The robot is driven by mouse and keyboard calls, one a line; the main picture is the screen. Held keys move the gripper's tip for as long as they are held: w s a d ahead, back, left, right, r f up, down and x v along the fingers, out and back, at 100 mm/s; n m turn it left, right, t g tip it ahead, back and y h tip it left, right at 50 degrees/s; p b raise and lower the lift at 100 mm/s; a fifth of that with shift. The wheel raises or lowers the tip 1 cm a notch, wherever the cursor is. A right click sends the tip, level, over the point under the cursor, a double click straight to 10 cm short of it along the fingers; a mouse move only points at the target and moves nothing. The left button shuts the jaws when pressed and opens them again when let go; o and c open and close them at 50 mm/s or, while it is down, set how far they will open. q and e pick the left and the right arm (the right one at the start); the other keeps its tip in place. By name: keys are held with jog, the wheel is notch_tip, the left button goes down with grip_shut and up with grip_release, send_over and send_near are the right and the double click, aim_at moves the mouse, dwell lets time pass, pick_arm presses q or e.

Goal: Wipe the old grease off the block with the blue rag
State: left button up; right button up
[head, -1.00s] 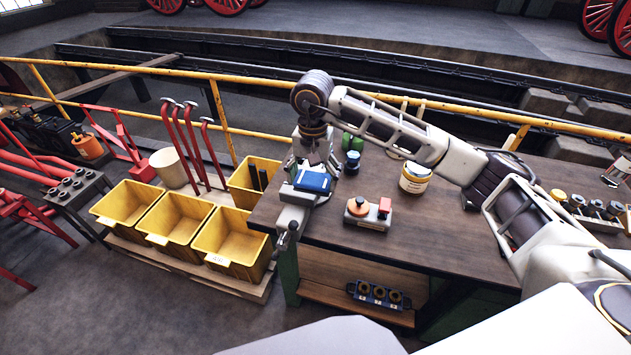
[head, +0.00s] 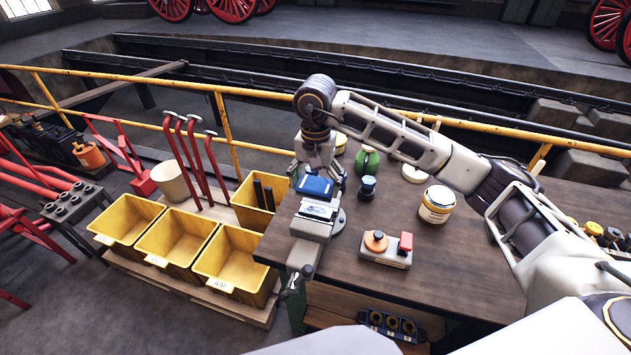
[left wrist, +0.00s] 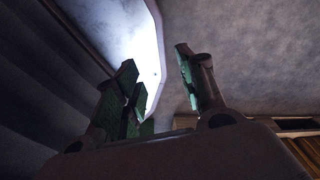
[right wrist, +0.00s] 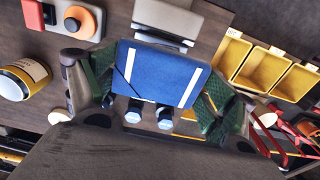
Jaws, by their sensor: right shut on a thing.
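The blue rag (head: 315,187), a folded pad with pale stripes, is in my right gripper (head: 318,180) at the bench's left corner. The right wrist view shows the rag (right wrist: 158,75) between the two fingers of the right gripper (right wrist: 160,90). A grey vise (head: 303,253) with a pale block (head: 319,209) at its top is just in front of the rag. I cannot tell whether the rag touches the block, or see any grease clearly. My left gripper (left wrist: 158,78) shows only in its wrist view, fingers apart and empty.
On the wooden bench (head: 460,260) stand a button box (head: 386,250), a white-and-yellow tin (head: 436,205), a dark-blue jar (head: 367,188) and a green can (head: 367,160). Yellow bins (head: 180,240) stand left of the bench. A yellow rail (head: 222,120) runs behind.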

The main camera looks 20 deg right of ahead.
aim_at(311, 209)
jog(key=shift+s+r, duration=0.1)
jog(key=shift+s, duration=0.05)
jog(key=shift+f, duration=0.45)
jog(key=shift+f+b, duration=0.35)
jog(key=shift+f, duration=0.15)
pick_arm(q)
jog(key=shift+s+f+b, duration=0.3)
jog(key=shift+f+b, duration=0.05)
jog(key=shift+f, duration=0.2)
jog(key=shift+s+f+b, duration=0.25)
jog(key=shift+f+b, duration=0.1)
jog(key=shift+f, duration=0.2)
pick_arm(e)
jog(key=shift+f, duration=2)
pick_arm(q)
jog(key=shift+f+b, duration=0.65)
jog(key=shift+b, duration=0.05)
pick_arm(e)
jog(key=shift+f, duration=0.6)
jog(key=shift+a, duration=0.1)
pick_arm(q)
jog(key=shift+f+b, duration=0.3)
jog(key=shift+f, duration=0.05)
pick_arm(e)
jog(key=shift+w+a+r, duration=0.1)
jog(key=shift+w+a, duration=0.35)
jog(key=shift+a, duration=0.1)
